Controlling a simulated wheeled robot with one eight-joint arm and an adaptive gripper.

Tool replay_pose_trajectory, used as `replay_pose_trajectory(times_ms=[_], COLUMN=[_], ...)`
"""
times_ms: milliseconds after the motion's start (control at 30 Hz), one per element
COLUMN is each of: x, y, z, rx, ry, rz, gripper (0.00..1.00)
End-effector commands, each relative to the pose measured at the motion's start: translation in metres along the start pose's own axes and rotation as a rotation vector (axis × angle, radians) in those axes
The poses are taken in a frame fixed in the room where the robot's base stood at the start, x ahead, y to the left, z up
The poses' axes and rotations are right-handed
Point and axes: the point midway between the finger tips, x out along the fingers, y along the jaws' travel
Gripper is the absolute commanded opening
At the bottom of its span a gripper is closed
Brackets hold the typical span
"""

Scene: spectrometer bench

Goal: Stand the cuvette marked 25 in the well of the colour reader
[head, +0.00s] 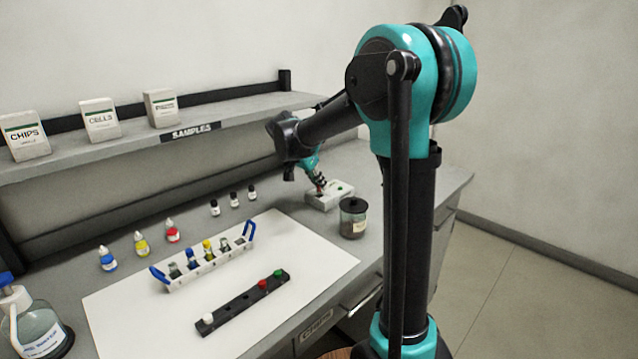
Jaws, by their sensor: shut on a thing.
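My gripper (319,184) is at the back right of the bench, pointing down just over the white colour reader (322,201). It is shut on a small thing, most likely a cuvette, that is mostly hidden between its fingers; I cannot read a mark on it. The reader has a green spot on top, and its well is hidden by my gripper. I cannot tell whether the held thing is in the well or above it. A white rack (215,271) with blue end handles stands on the white mat and holds several cuvettes with coloured caps; their marks are too small to read.
A dark-lidded jar (353,218) stands close in front of the reader. A black strip (240,303) with white, red and green knobs lies before the rack. Dropper bottles (140,243), small black-capped vials (234,200) and a wash bottle (38,325) stand around. A shelf (230,112) runs behind.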

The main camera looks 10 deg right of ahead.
Motion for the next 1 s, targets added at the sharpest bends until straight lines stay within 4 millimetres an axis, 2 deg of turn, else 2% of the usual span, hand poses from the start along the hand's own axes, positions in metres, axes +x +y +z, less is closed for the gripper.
replay_pose_trajectory(times_ms=[1000], x=[0.017], y=[0.000], z=[0.011], rx=[0.000], ry=[0.000], rz=[0.000], gripper=[0.01])
